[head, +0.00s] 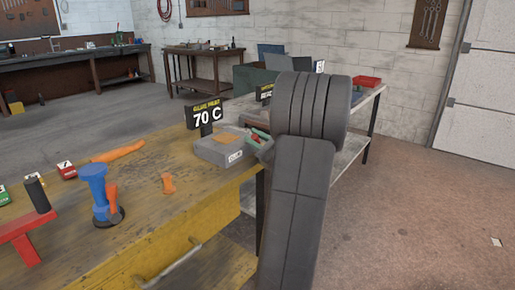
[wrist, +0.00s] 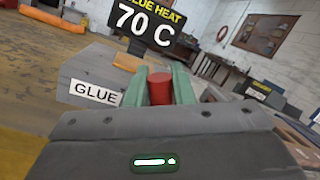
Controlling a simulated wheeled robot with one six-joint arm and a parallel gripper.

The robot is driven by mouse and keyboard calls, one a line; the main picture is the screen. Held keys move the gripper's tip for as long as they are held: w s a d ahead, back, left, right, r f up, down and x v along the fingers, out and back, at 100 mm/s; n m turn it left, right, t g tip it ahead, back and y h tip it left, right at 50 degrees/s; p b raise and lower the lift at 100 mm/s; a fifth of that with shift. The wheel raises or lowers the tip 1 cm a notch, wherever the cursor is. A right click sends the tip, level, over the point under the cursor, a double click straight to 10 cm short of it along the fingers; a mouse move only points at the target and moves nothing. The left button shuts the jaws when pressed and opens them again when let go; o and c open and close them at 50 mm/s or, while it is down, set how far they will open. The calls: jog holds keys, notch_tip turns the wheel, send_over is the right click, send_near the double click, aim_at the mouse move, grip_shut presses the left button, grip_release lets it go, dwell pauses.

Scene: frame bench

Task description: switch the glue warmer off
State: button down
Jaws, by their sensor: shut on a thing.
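The glue warmer (head: 215,152) is a grey box with an orange patch on top, at the far right corner of the yellow bench. Its side with a GLUE label shows in the wrist view (wrist: 85,68). A black sign (head: 207,115) behind it reads GLUE HEAT 70 C, also in the wrist view (wrist: 145,20). My gripper (head: 258,137) is at the warmer's right side. In the wrist view its green fingers (wrist: 158,76) are closed on a red knob (wrist: 160,90), one finger on each side. The knob's base is hidden.
A grey bench with a red tray (head: 367,82) stands behind my arm. The floor at right is mostly clear.

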jog(key=shift+s+a+f+n+y+b, duration=0.15)
jog(key=shift+s+f+n+b, duration=0.05)
jog(key=shift+n+b, duration=0.4)
jog(key=shift+s+a+f+n+y+b, duration=0.1)
jog(key=shift+s+f+n+y+b, duration=0.1)
jog(key=shift+n+b, duration=0.4)
jog(key=shift+g, duration=0.3)
jog(key=c, duration=1.3)
grip_release()
jog(key=shift+d, duration=0.1)
jog(key=p+v, duration=0.1)
jog(key=v, duration=1.2)
jog(key=shift+s+d, duration=0.2)
jog(key=shift+s, duration=0.05)
